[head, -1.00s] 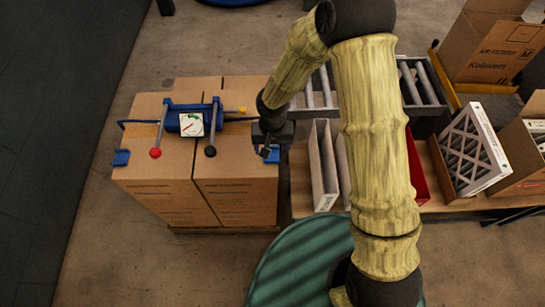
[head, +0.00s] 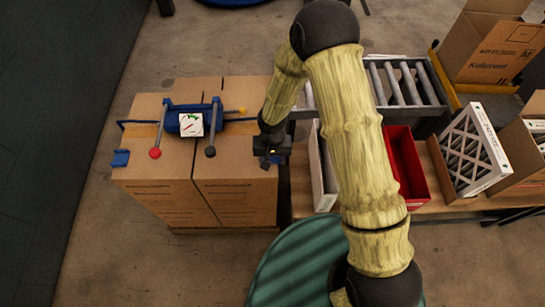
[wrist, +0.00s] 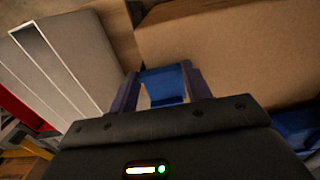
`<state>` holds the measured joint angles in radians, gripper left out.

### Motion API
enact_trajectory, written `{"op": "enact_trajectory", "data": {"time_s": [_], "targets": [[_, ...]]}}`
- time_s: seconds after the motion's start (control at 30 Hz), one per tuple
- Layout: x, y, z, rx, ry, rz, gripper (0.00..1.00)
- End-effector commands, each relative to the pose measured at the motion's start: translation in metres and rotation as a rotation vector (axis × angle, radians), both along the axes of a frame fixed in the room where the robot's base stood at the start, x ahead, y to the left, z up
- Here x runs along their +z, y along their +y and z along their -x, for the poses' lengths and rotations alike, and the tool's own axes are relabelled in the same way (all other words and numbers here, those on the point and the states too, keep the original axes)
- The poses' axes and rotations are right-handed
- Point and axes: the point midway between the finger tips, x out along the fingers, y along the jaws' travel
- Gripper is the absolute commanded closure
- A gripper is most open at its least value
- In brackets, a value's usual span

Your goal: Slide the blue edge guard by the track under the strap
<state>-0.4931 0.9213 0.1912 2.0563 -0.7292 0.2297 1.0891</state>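The blue edge guard by the track is at the box's right edge. In the head view my gripper (head: 270,152) covers most of it. In the wrist view the guard (wrist: 163,82) shows between the two fingertips of my gripper (wrist: 162,78), spanning nearly the whole gap. Whether the fingers press on it I cannot tell. The dark strap (head: 240,119) crosses the box top (head: 235,175), farther from me than the guard.
Another blue edge guard (head: 121,158) is at the box's left edge. A filter (head: 322,165) stands just right of my gripper, beside a red bin (head: 405,165). A roller track (head: 400,85) lies behind. A white-framed filter (head: 470,150) and open cartons (head: 490,45) are farther right.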

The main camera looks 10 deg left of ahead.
Motion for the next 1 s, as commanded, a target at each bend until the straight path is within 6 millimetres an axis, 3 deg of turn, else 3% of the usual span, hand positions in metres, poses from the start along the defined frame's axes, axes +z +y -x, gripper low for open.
{"op": "enact_trajectory", "data": {"time_s": [1.0], "targets": [[0.001,0.008,-0.033,-0.002,0.0,0.0,0.74]]}}
